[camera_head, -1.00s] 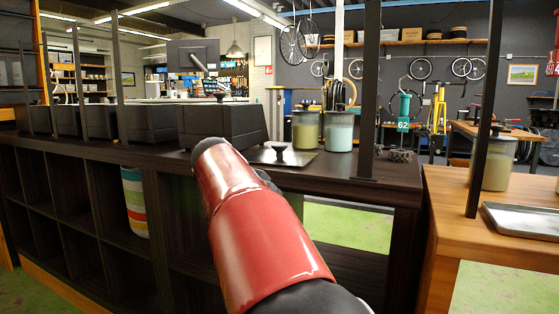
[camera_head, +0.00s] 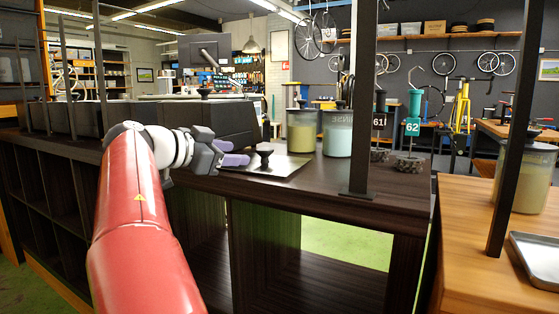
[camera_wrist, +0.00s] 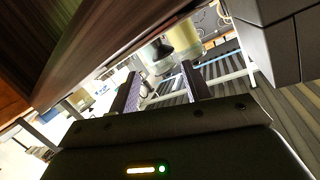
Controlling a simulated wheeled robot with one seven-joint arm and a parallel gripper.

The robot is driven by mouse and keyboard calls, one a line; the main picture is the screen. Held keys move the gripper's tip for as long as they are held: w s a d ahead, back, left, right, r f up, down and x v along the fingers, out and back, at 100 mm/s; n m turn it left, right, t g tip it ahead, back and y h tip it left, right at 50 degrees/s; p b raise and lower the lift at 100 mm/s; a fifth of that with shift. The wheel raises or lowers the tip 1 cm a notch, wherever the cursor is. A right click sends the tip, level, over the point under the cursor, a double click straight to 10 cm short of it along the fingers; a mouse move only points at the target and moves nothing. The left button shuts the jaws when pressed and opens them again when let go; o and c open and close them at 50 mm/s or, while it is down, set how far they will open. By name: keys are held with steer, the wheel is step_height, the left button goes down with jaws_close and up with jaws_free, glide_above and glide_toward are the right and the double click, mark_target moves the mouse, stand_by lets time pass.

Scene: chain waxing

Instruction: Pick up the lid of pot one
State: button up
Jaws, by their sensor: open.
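Nothing is held. In the wrist view, my gripper (camera_wrist: 161,78) shows two spread fingers with a dark, blurred shape beyond them. I cannot tell for sure whether that is the knob.
The dark container (camera_head: 229,119), with another knob (camera_head: 205,92) on top, stands beside my gripper. A yellowish jar (camera_head: 301,132) and a pale green jar (camera_head: 337,134) stand behind the lid. A black post (camera_head: 361,110) rises at the right. The countertop's front right is clear.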

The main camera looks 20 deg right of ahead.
mark_target(257, 152)
steer(key=x, duration=0.2)
steer(key=p+x, duration=0.1)
steer(key=x, duration=0.4)
steer(key=shift+w+r+p, duration=0.15)
steer(key=shift+r+p, duration=0.15)
steer(key=shift+p, duration=0.05)
steer(key=shift+w+d+f, duration=0.15)
steer(key=shift+w+d, duration=0.15)
steer(key=shift+d, duration=0.1)
steer(key=c, duration=0.9)
